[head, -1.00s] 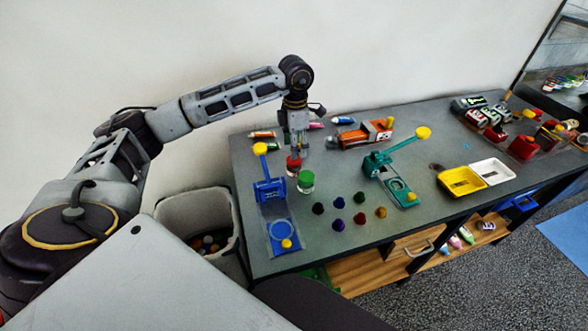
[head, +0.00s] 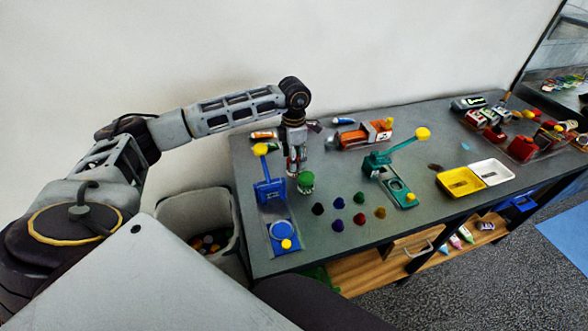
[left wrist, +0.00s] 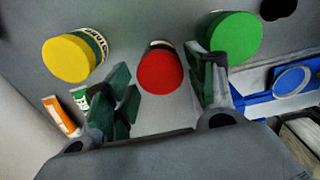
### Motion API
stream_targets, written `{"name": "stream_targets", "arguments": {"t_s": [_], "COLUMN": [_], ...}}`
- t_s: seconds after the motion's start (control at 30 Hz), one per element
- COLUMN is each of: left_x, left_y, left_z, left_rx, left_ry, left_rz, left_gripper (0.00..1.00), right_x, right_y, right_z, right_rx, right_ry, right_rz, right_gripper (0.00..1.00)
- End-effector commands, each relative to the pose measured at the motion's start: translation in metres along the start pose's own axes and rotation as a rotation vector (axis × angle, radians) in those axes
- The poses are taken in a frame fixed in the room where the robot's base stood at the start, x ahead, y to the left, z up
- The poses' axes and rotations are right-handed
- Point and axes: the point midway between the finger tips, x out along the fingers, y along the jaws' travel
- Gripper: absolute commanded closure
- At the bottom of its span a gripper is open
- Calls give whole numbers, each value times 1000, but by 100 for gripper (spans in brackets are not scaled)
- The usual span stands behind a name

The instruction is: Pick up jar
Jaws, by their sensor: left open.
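In the left wrist view, a jar with a red lid (left wrist: 160,70) stands between the two fingers of my left gripper (left wrist: 164,76). The fingers are open, with a gap on each side of the lid. A jar with a green lid (left wrist: 236,38) is just right of the right finger; I cannot tell whether they touch. A jar with a yellow lid (left wrist: 68,58) is left of the fingers. In the head view, my left gripper (head: 296,164) is low over the table, beside the green-lidded jar (head: 306,183), and mostly hides the red-lidded one. My right gripper is not seen.
A blue lever press (head: 269,190) stands left on the grey table (head: 330,255), and a green press (head: 385,165) stands to the right. Several small coloured pieces (head: 338,203) lie in front. An orange toy (head: 366,134) is behind. Yellow and white trays (head: 460,181) lie further right.

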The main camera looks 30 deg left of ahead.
Motion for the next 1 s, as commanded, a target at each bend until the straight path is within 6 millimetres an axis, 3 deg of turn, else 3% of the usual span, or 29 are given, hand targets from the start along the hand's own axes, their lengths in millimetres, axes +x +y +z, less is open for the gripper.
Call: {"name": "stream_targets", "arguments": {"t_s": [0.23, 0.7, 1.0], "left_x": [20, 20, 20], "left_y": [0, 0, 0], "left_z": [0, 0, 0], "left_rx": [0, 1, 1], "left_ry": [0, -1, -1], "left_rz": [-1, 0, 0], "left_gripper": [44, 44, 81], "right_x": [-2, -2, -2], "right_y": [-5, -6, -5], "right_z": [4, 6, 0], "right_rx": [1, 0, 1], "right_ry": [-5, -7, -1], "right_rz": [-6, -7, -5], "right_gripper": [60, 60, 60]}}
